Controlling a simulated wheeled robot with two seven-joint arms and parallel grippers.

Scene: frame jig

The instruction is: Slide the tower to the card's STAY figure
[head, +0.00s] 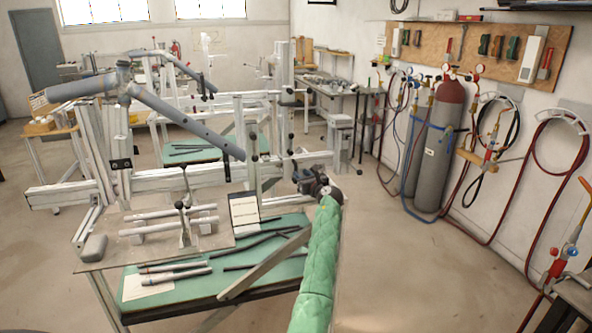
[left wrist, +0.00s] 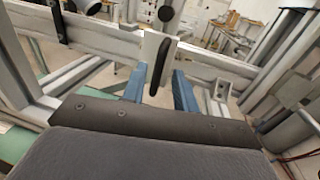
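The jig's pale metal rail (head: 180,175) runs across the frame stand, with a grey tube frame (head: 185,112) above it. An upright post (head: 252,145) with dark fittings stands on the rail's right part; I take it to be the tower. A white card (head: 244,212) stands upright on the bench; its figures are too small to read. My left gripper (head: 318,184), on a green-sleeved arm, is by the rail's right end. In the left wrist view its blue fingers (left wrist: 158,92) are apart, with a pale plate bearing a black handle (left wrist: 160,66) between or just beyond them; contact is unclear. My right gripper is not seen.
Tubes and clamps lie on the metal plate (head: 110,250), with dark bars on the green bench top (head: 190,290) below. A second jig stands behind. Gas cylinders (head: 435,145) and hoses are along the right wall. The floor (head: 400,270) right of the bench is clear.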

